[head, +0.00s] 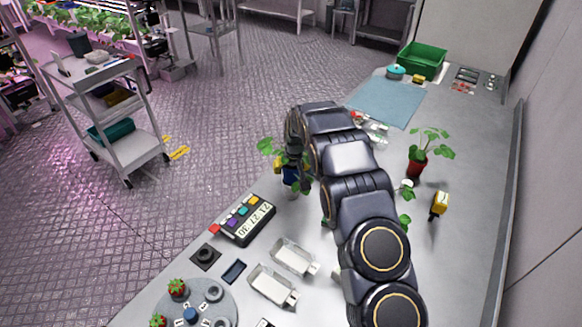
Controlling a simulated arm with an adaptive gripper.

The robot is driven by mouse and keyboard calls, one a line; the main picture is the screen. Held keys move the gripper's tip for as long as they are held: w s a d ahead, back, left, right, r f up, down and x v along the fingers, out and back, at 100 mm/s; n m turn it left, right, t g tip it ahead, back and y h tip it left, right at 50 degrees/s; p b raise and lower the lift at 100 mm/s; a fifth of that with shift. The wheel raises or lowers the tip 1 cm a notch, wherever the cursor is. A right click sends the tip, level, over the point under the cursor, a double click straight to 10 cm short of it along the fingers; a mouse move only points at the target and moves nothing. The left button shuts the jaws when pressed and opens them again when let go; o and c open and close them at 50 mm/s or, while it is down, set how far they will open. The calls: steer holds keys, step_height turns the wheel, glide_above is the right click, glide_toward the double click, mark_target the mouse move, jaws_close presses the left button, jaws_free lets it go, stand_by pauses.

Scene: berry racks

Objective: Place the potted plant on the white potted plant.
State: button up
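A plant in a red-brown pot (416,168) stands upright on the grey table, right of my arm. A small white item (407,184) with green leaves around it is just left of and below it, partly hidden by my arm; I cannot tell whether it is the white pot. My gripper (292,180) points down near the table's left edge, left of my arm. Green leaves (266,146) and yellow and blue parts show around it. I cannot tell whether it holds a plant or whether its fingers are open.
A yellow-and-black tool (439,205) lies right of my arm. White trays (272,286), a timer-like box (245,220) and a round grey plate (222,293) with strawberries are in front. A blue mat (385,103) and green crate (421,61) are at the back. The right strip is mostly clear.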

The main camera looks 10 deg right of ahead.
steer(key=o, duration=0.4)
